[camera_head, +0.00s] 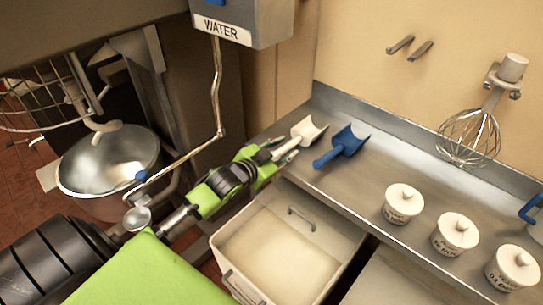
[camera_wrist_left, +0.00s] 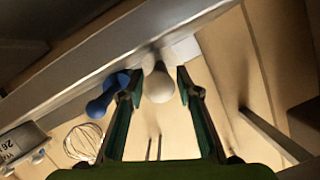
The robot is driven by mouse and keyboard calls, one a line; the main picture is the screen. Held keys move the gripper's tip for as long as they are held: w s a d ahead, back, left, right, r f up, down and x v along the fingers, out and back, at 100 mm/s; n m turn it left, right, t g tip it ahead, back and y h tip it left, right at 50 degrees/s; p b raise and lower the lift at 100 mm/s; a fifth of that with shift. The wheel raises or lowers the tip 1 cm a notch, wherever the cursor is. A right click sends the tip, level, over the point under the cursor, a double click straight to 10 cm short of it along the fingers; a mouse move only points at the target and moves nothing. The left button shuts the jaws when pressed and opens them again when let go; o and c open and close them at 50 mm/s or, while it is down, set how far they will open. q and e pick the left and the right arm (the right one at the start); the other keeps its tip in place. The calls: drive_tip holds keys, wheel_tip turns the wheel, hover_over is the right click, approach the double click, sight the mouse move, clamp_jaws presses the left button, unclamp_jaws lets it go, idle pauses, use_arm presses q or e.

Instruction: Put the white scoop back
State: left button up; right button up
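The white scoop (camera_head: 308,131) lies on the steel counter at its left end, its handle pointing toward my left gripper. My left gripper (camera_head: 280,150) reaches in from the left at the counter's edge, its fingers at the scoop's handle. In the left wrist view, the rounded white handle end (camera_wrist_left: 160,86) shows between the two spread fingers (camera_wrist_left: 159,78), with small gaps on either side. The fingers look open around the handle, not closed on it. My right gripper is not in view.
A blue scoop (camera_head: 342,145) lies just right of the white one. Several lidded white pots (camera_head: 403,204) stand along the counter (camera_head: 362,185). An open white bin (camera_head: 232,262) sits below; a metal bowl (camera_head: 110,160) stands left.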

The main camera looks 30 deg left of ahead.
use_arm(q)
drive_tip(key=v, duration=0.9)
drive_tip(key=shift+s+b, duration=0.2)
drive_tip(key=shift+b, duration=0.2)
